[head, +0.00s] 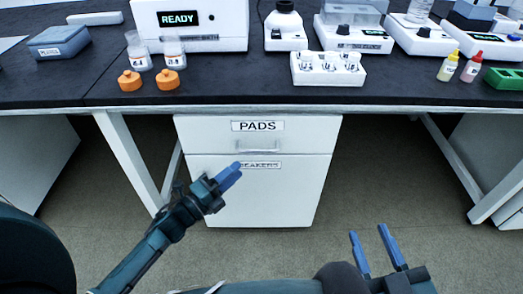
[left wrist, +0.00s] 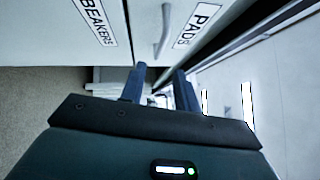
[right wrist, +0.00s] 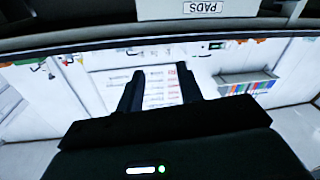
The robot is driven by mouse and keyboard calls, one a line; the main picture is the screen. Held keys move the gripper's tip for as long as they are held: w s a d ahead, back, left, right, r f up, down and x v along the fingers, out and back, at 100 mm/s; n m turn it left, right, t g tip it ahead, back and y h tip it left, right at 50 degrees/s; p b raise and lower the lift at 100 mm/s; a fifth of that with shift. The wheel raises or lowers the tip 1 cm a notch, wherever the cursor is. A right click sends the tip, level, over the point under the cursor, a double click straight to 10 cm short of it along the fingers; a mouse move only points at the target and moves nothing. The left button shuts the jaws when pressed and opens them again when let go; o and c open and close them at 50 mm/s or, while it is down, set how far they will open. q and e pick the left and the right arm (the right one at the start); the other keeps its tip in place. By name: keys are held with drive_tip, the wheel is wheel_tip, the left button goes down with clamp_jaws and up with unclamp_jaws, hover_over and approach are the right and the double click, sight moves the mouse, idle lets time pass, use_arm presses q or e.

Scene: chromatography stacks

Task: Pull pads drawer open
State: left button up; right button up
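The white pads drawer (head: 200,134) is the upper drawer of the cabinet under the bench, labelled PADS, and looks shut. Its bar handle (head: 257,148) sits below the label and also shows in the left wrist view (left wrist: 164,30). My left gripper (head: 232,173) is in front of the BEAKERS label, below the handle in the head view. In the left wrist view its fingers (left wrist: 160,75) are apart and empty, with the handle beyond their tips. My right gripper (head: 370,234) is open and empty, low and to the right of the cabinet; its fingers are apart in its wrist view (right wrist: 158,78).
The BEAKERS drawer (head: 285,195) lies below, seemingly shut. The black bench top (head: 230,96) overhangs the cabinet and holds instruments, bottles and orange caps (head: 130,81). White bench legs (head: 128,160) stand on both sides. The floor in front is clear.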

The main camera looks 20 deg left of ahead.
sight(259, 152)
use_arm(q)
drive_tip(key=b+x, duration=0.1)
drive_tip(key=x, duration=0.9)
use_arm(e)
drive_tip(key=shift+s+a+n+t+y, duration=0.15)
drive_tip(key=shift+a+n+t+y, duration=0.2)
drive_tip(key=shift+y, duration=0.35)
use_arm(q)
clamp_jaws()
